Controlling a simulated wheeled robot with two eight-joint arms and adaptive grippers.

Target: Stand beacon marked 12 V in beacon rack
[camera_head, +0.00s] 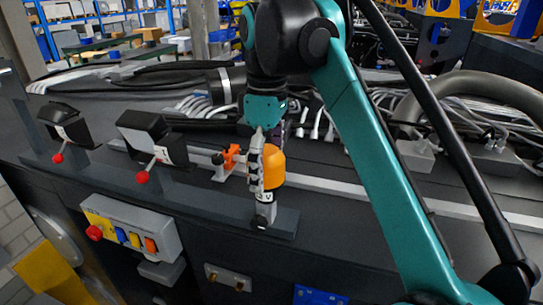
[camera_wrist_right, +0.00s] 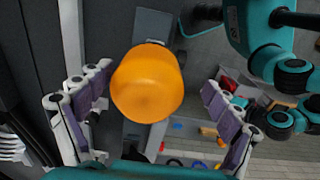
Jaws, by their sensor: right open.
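The beacon (camera_head: 273,167) has an orange dome and a pale lower body with a small dark mark, of which only a V can be made out. It looks upright over the right end of a long dark rail (camera_head: 285,226), which seems to be the beacon rack. My right gripper (camera_head: 264,180) is around the beacon from above, one pale finger in front of the dome. In the right wrist view the orange dome (camera_wrist_right: 147,85) lies between the two spread fingers, with gaps on both sides. The beacon's foot is partly hidden. My left gripper does not show.
Two black boxes (camera_head: 64,126) (camera_head: 150,138) with red-knobbed levers stand along the rail to the left. An orange valve-like part (camera_head: 231,157) is close left of the gripper. A switch box (camera_head: 133,228) hangs below. Cables and hoses run behind.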

